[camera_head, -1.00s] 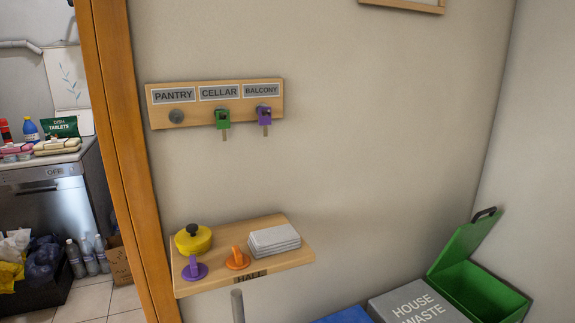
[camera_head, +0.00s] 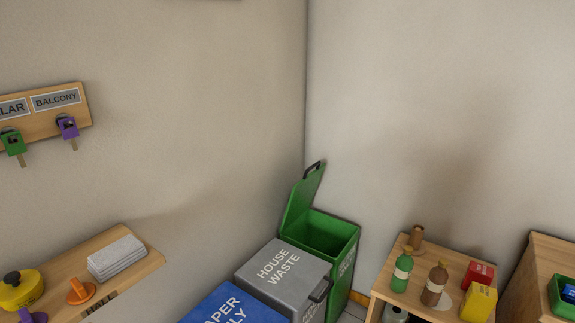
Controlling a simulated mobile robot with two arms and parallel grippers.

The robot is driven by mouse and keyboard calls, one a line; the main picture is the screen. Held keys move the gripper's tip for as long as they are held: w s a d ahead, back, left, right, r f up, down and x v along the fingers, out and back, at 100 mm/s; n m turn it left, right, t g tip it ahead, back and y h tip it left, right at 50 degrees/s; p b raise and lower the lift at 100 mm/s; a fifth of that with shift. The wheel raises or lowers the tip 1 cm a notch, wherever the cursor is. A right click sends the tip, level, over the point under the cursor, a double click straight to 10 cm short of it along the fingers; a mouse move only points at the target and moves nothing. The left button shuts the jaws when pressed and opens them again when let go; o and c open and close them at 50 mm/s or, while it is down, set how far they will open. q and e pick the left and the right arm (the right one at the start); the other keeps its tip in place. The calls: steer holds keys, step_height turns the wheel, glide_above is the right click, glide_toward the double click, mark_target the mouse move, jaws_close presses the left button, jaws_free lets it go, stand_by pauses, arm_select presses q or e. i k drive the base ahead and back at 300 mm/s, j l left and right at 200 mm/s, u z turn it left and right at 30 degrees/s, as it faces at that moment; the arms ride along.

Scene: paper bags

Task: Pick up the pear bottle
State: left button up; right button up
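Two bottles stand on a small wooden table at the lower right of the head view: a green bottle (camera_head: 401,274) with a pale label and a brown bottle (camera_head: 435,285) with a pale label. The labels are too small to read, so I cannot tell which one is the pear bottle. Part of another bottle or container (camera_head: 394,314) shows below the tabletop and is mostly hidden. Neither of my grippers is in view.
The wooden table (camera_head: 417,303) also holds a red box (camera_head: 479,273), a yellow box (camera_head: 478,303) and a brown wooden object (camera_head: 415,238). Left of it stand an open green bin (camera_head: 345,250), a grey house waste bin (camera_head: 270,268) and a blue bin (camera_head: 215,305). Another wooden unit (camera_head: 545,255) is at right.

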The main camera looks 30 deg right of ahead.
mark_target(404, 268)
steer(key=z, duration=1.9)
